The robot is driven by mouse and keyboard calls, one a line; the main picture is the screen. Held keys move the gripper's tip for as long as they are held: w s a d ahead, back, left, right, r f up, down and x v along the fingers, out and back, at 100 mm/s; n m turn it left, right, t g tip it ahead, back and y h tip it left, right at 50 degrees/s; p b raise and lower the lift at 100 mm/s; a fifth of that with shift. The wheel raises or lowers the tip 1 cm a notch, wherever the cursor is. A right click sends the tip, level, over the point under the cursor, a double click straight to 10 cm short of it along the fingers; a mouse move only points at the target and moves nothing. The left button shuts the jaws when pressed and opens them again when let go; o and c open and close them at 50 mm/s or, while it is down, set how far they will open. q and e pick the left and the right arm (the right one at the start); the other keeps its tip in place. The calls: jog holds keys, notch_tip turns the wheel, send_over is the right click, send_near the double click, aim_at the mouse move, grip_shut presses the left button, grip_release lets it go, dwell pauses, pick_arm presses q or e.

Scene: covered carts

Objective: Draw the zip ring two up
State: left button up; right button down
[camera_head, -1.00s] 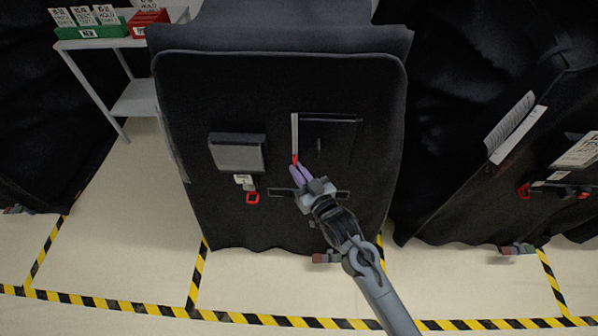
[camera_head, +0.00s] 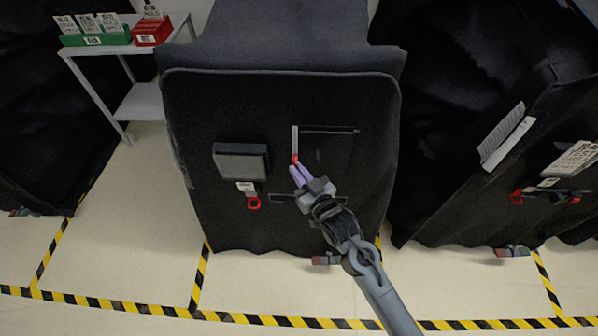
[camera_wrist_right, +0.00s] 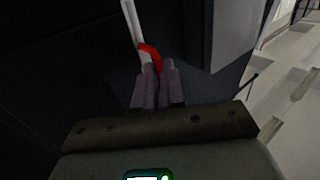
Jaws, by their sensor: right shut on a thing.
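The zip ring (camera_head: 295,159) is a small red loop at the bottom end of a pale vertical zip strip (camera_head: 295,140) on the middle cart's black cover (camera_head: 235,105). My right gripper (camera_head: 297,168) reaches up from the lower right with its purple fingers shut on the zip ring. In the right wrist view the red ring (camera_wrist_right: 152,56) curves up out of the closed fingertips (camera_wrist_right: 158,70), and the pale strip (camera_wrist_right: 132,22) rises beyond it. The part of the ring between the fingers is hidden. My left gripper is not in view.
A grey box (camera_head: 240,160) sits left of the strip, with a white tag (camera_head: 246,187) and another red ring (camera_head: 254,203) below it. A dark rectangular flap (camera_head: 330,148) lies to the right. A shelf (camera_head: 140,100) stands at upper left and another covered cart (camera_head: 470,90) at right.

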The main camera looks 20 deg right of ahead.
notch_tip(320, 180, up, 10)
jog(key=p, duration=0.8)
jog(key=c, duration=1.2)
grip_release()
jog(key=s+d, duration=0.1)
jog(key=s, duration=0.9)
jog(key=shift+s+d, duration=0.3)
jog(key=shift+s, duration=0.05)
